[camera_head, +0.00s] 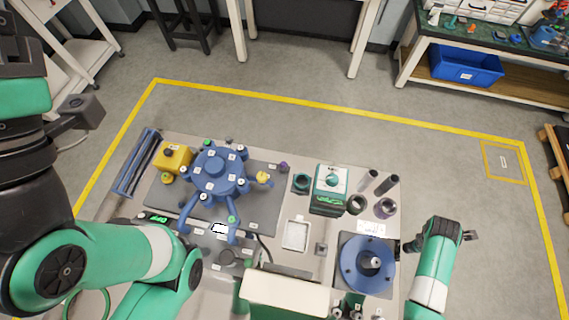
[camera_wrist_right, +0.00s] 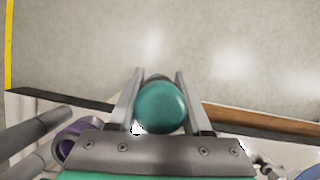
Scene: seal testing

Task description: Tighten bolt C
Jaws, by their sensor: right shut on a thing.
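The blue hub (camera_head: 215,175) with several legs stands on the left of the bench, with small coloured caps and white labels around it. The labels are too small to read, so I cannot tell which bolt is C. My right gripper (camera_wrist_right: 157,76) is shut on a round-ended teal piece (camera_wrist_right: 161,107), which sits between its two fingers and hides what lies behind it. In the head view the right gripper (camera_head: 411,245) is near the bench's right edge, beside the round blue flange (camera_head: 352,270).
A white tray (camera_head: 296,234) lies mid-bench. Floor beyond the bench is clear inside the yellow line.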

